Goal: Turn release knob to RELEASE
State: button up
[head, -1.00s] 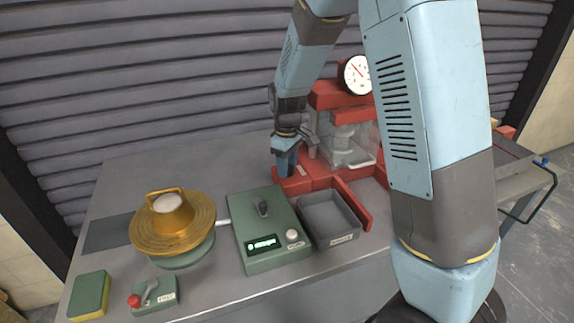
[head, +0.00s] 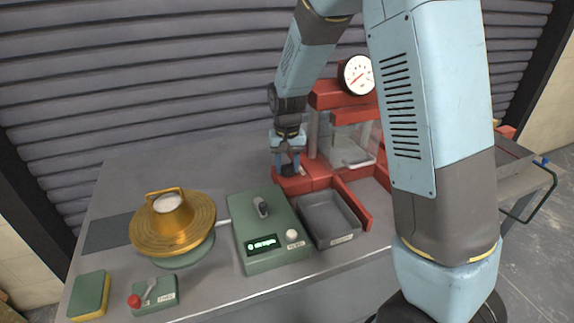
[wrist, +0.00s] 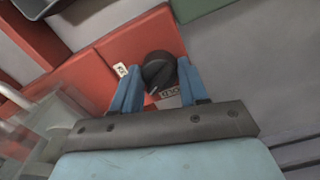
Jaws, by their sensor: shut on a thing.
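The release knob (wrist: 160,66) is dark and round, on the red base of the press (head: 315,178). My gripper (wrist: 158,72) has its two blue fingers on either side of the knob and is shut on it. A pale pointer mark on the knob faces down the wrist picture, close to a small label (wrist: 171,92) that I cannot read surely. Another white label (wrist: 121,70) lies left of the knob. In the head view my gripper (head: 287,167) points down at the press base's left corner and hides most of the knob.
A gauge (head: 357,76) tops the press, above a clear guard (head: 352,146). A grey tray (head: 328,220) and a green control box (head: 272,258) stand in front. A brass-coloured round vessel (head: 205,222), a lever box (head: 165,293) and a sponge (head: 90,295) are at left.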

aim_at(287, 164)
jog(key=m, duration=0.5)
jog(key=shift+m, duration=0.4)
dwell(0.4)
jog(key=o, duration=1.1)
jog(key=shift+c, duration=0.2)
jog(key=shift+r, duration=0.1)
notch_tip(287, 164, up, 14)
jog(key=shift+f, duration=0.2)
